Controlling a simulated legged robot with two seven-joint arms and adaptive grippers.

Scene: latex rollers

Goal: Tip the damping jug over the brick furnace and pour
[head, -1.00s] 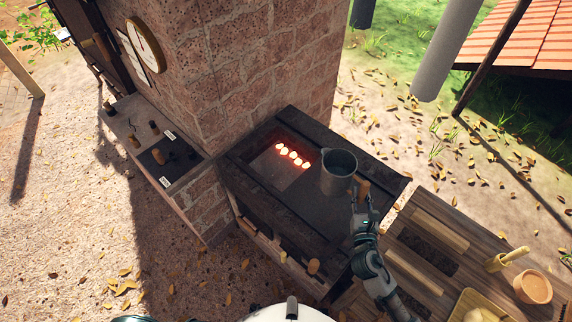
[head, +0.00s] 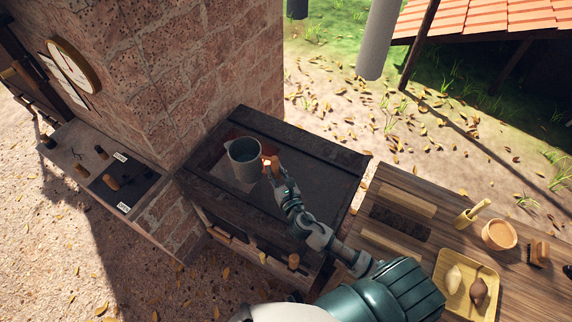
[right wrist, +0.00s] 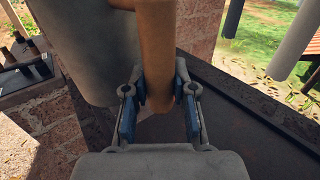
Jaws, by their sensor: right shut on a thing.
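The damping jug (head: 245,162) is a grey metal jug with a wooden handle (right wrist: 155,60). My right gripper (head: 273,168) is shut on the handle, on the jug's right side. In the right wrist view the two blue-padded fingers (right wrist: 146,95) clasp the handle, and the jug's grey body (right wrist: 80,50) is behind it. My left gripper is not in view.
A brick chimney (head: 190,70) with a round dial rises behind the furnace.

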